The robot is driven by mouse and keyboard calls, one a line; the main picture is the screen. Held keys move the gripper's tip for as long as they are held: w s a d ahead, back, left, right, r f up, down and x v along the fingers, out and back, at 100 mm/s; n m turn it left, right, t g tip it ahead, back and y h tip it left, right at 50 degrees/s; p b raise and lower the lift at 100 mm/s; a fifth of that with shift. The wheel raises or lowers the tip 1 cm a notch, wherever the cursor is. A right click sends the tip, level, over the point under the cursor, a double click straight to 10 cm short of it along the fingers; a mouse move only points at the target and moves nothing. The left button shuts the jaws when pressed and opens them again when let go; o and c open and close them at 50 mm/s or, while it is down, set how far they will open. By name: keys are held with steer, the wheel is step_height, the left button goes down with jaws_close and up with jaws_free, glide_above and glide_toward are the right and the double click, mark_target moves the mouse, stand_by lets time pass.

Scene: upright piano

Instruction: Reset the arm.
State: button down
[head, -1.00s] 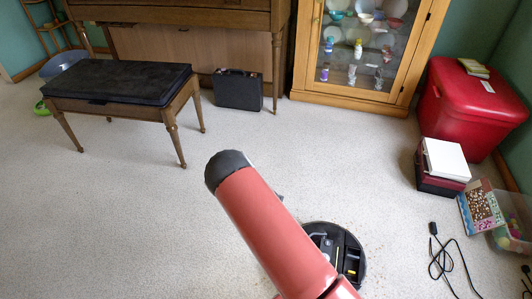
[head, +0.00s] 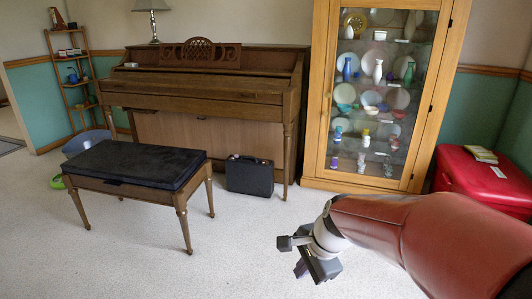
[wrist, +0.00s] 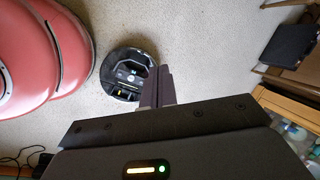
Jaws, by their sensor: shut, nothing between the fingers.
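My gripper (head: 300,268) hangs at the end of my red arm at the lower right of the head view, above the pale carpet. Its dark fingers point down and hold nothing. The arm hides part of the floor and the lower right of the room.
A padded bench (head: 135,165) stands left, before the piano (head: 200,105). A black case (head: 250,175) is by the piano leg. A glass cabinet (head: 320,100) and red chest (head: 485,178) are behind my arm. A round black device (wrist: 128,75) lies on the floor.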

steer(key=s+d+r+n+t+h, duration=0.1)
steer(key=s+d+r+n, duration=0.2)
steer(key=s+n, duration=0.3)
steer(key=s+d+r+n+t+h, duration=0.2)
steer(key=s+d+r+n, duration=0.2)
steer(key=s+n, duration=0.3)
steer(key=shift+s+d+r, duration=0.15)
steer(key=shift+s+r, duration=0.2)
steer(key=shift+s, duration=0.45)
